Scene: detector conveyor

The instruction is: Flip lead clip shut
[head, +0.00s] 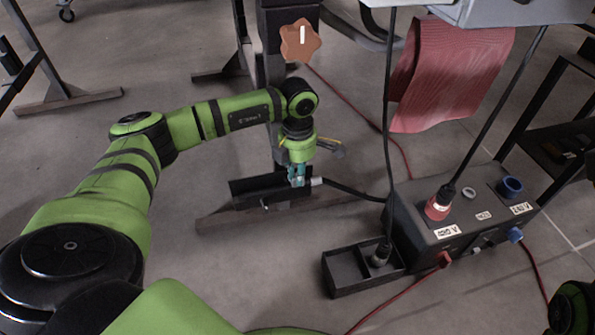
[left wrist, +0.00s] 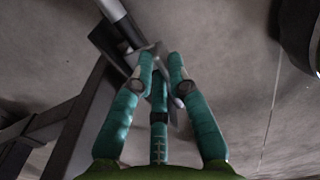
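My left gripper (head: 297,180) points down at a dark bracket (head: 243,188) low on the stand. A grey lead end (head: 317,182) with a black cable lies right beside its fingertips. In the left wrist view, the teal fingers of my left gripper (left wrist: 161,66) converge, with a small gap between the tips. A light grey piece (left wrist: 154,50) shows at and beyond the tips; I cannot tell whether they grip it. I cannot make out the clip itself or its state; the fingers cover that spot. My right gripper is out of view.
A black box with sockets (head: 455,238) stands at the right, with a small open black tray (head: 346,277) in front. Black cables hang down to both, and red cables cross the floor. An orange knob (head: 300,40) sits on the stand post.

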